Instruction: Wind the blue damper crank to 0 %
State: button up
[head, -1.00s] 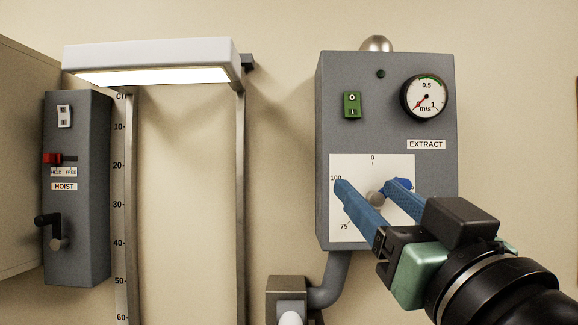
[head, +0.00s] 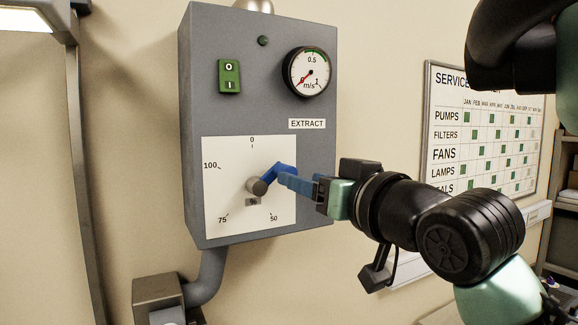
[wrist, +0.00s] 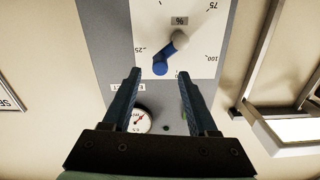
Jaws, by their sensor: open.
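The blue damper crank (head: 277,171) sits on a white dial card (head: 222,190) on the grey EXTRACT box. Its grey hub (head: 257,187) is at the card's middle. The blue arm points up and right in the head view. In the wrist view, which is upside down, the crank's blue end (wrist: 160,68) lies between the 25 and 0 directions. My gripper (head: 284,181) is open at the crank's right side in the head view. In the wrist view the blue end appears between the fingertips of my gripper (wrist: 160,72); contact cannot be told. The 25 mark is hidden in the head view.
A green switch (head: 229,77) and a round gauge (head: 307,72) with its needle low are above the card. A pipe (head: 207,275) runs below the box. A service chart (head: 485,130) hangs at right. Bare wall lies left of the box.

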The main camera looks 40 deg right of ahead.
aim_at(271, 180)
jog(key=shift+p+x, duration=0.75)
jog(key=shift+x, duration=2)
grip_shut()
